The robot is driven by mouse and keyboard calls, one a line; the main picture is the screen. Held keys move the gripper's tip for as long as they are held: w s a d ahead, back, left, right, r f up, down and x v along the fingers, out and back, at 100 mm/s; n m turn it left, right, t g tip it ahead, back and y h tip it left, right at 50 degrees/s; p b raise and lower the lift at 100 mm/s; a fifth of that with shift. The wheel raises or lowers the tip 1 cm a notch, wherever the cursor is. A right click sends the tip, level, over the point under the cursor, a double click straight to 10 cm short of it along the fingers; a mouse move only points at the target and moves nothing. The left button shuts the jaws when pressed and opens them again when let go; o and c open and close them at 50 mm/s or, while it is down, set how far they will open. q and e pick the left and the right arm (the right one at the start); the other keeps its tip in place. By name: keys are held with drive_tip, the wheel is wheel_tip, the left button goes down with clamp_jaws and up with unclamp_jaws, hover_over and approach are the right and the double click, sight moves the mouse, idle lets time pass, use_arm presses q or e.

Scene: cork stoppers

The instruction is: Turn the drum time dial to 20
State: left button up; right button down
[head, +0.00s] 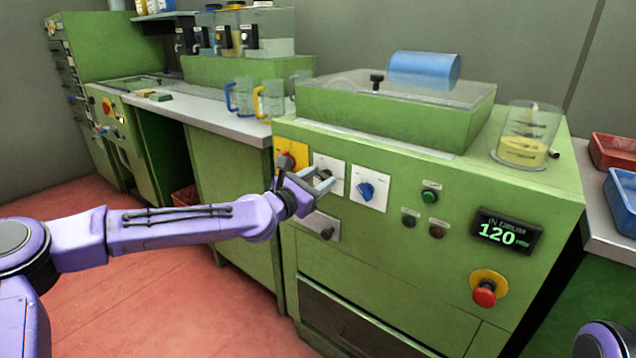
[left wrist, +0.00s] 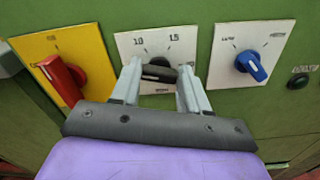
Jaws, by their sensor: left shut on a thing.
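The dial is a black knob (left wrist: 158,73) on a white plate (left wrist: 183,46) in the left wrist view. I read marks like 10 and 15 above it; the rest of the scale is hidden or too small. The plate also shows in the head view (head: 338,168), where my gripper partly covers it. My left gripper (left wrist: 160,80) is shut on the knob, one finger on each side. It also shows in front of the panel in the head view (head: 316,184). Where the knob's pointer stands cannot be told. My right gripper is not in view.
A red switch (left wrist: 62,78) on a yellow plate sits left of the dial, a blue knob (left wrist: 252,65) right of it. The green machine also carries a display (head: 506,232) reading 120, a red stop button (head: 484,293) and a beaker (head: 528,140) on top.

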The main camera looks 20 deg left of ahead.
use_arm(q)
drive_tip(key=m+b, duration=0.1)
drive_tip(key=m, duration=0.3)
drive_tip(key=shift+d+f+m, duration=0.1)
drive_tip(key=shift+f+m, duration=0.05)
drive_tip(key=shift+m, duration=0.25)
drive_tip(key=m, duration=0.3)
drive_tip(key=shift+m, duration=0.3)
drive_tip(key=m, duration=0.4)
drive_tip(key=shift+d+f, duration=0.1)
drive_tip(key=m, duration=0.5)
drive_tip(key=shift+f, duration=0.15)
drive_tip(key=shift+a+f+m, duration=0.15)
drive_tip(key=shift+m, duration=3.7)
drive_tip(key=shift+a+f+m, duration=0.1)
drive_tip(key=shift+m, duration=3.75)
drive_tip(key=o, duration=1.1)
drive_tip(key=shift+r, duration=0.1)
drive_tip(key=shift+c, duration=0.2)
